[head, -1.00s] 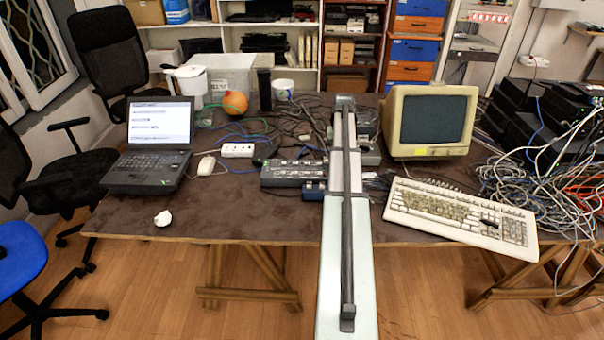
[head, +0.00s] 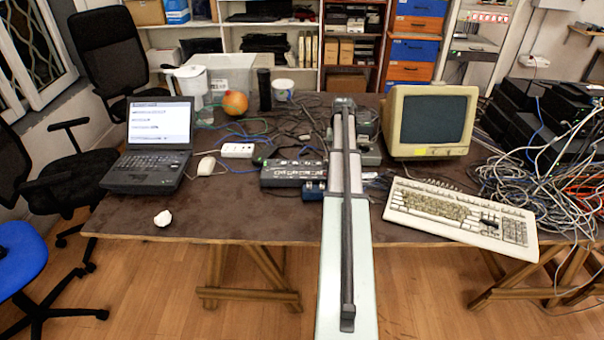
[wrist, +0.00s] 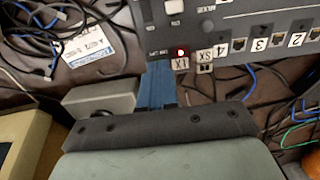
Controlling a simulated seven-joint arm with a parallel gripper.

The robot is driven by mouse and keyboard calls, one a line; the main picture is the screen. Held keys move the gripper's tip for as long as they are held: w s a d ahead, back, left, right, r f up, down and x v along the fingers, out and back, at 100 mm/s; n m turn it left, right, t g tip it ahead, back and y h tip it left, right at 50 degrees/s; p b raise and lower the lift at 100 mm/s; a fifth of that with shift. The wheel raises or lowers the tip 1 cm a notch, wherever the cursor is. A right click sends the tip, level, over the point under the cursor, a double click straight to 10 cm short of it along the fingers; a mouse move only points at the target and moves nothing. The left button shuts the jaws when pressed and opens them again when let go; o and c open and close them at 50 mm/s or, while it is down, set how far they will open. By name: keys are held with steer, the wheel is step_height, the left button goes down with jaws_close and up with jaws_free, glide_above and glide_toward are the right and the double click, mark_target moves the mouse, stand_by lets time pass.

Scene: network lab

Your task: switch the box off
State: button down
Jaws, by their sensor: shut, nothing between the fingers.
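The box (head: 293,173) is a dark grey unit with a row of sockets, lying on the table left of my arm. In the wrist view the box (wrist: 250,30) fills the top right, with numbered labels, a round dark part and a lit red light (wrist: 180,52) near its lower left corner. I cannot tell which part is the switch. My gripper (wrist: 157,70) has blue fingers, shut and empty, with the tips by the box's edge near the red light.
A white power strip (head: 237,150), a mouse (head: 206,166) and a laptop (head: 152,150) lie to the left. Cables lie behind the box. A monitor (head: 432,121) and keyboard (head: 462,215) are to the right. The table front left of my arm is mostly clear.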

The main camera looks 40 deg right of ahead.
steer(key=shift+f, duration=0.1)
stand_by(0.3)
steer(key=shift+r, duration=2.5)
